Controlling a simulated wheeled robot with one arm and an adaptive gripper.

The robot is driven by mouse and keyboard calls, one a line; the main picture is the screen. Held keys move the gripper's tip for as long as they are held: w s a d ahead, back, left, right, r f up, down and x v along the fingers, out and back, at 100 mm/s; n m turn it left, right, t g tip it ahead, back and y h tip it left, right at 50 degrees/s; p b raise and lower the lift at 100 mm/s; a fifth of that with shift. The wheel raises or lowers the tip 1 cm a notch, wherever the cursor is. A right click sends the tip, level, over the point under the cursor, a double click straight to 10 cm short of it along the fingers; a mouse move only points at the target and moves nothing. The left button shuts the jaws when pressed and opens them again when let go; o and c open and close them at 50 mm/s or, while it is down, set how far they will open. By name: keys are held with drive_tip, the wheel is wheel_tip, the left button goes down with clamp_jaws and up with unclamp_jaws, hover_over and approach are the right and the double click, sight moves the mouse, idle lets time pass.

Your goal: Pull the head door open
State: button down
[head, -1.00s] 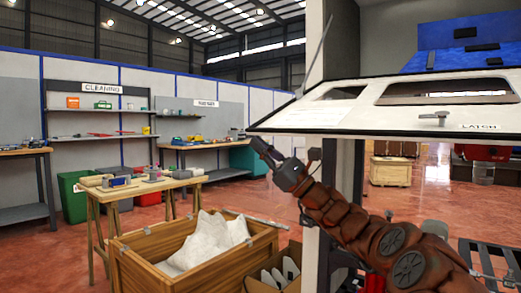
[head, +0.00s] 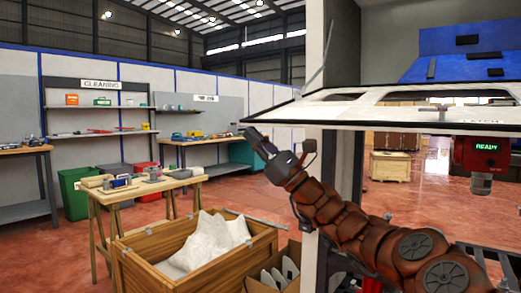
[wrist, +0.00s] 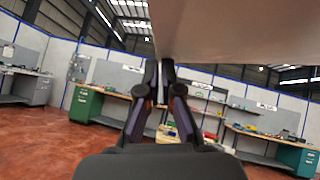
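The head door (head: 400,113) is a white panel with windows and a latch handle. In the head view it is swung up to nearly level and seen almost edge-on. My gripper (head: 250,136) is just under the door's left end. In the wrist view, the door's pale underside (wrist: 240,30) fills the upper right, above and right of the fingertips (wrist: 159,66).
A grey post (head: 342,60) stands behind my arm. A red unit with a green READY display (head: 487,147) shows below the door. A wooden crate with white sacks (head: 150,265) and a wooden worktable (head: 180,181) stand to the left. Open red floor lies beyond.

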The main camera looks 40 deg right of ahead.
drive_tip(key=shift+s+a+r+p, duration=0.1)
drive_tip(key=shift+a+r+p, duration=0.1)
drive_tip(key=shift+r+p, duration=0.3)
drive_tip(key=shift+a+r+p, duration=0.15)
drive_tip(key=shift+a+r, duration=0.05)
drive_tip(key=shift+r, duration=0.45)
drive_tip(key=shift+s+a+r+p, duration=0.1)
drive_tip(key=shift+a+r+p, duration=0.1)
drive_tip(key=shift+r+p, duration=0.3)
drive_tip(key=shift+d+f+b, duration=0.1)
drive_tip(key=shift+f+b, duration=0.3)
drive_tip(key=shift+f, duration=0.1)
wheel_tip(320, 180, down, 3)
drive_tip(key=b, duration=0.1)
approach(250, 123)
drive_tip(key=shift+s+f+p, duration=0.1)
drive_tip(key=shift+f+p, duration=0.35)
drive_tip(key=shift+f, duration=1.6)
